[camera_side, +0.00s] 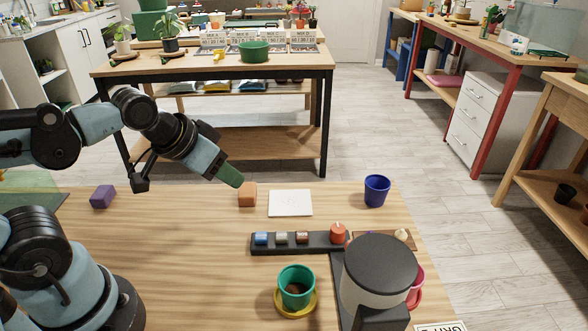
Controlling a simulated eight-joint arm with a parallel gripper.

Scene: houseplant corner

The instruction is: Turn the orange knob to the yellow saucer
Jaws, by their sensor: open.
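My gripper (231,176) is open and empty, up and left of the knob. Its green fingers overlap in this view, close to an orange cube (247,195); I cannot tell whether they touch it.
A large dark-topped cylinder (378,263) stands just right of the knob, partly hiding a red pot (416,281). Blue, white and brown pieces sit along the strip. A white square (290,203), a blue cup (376,190) and a purple cube (103,196) are farther back. The left-middle table is clear.

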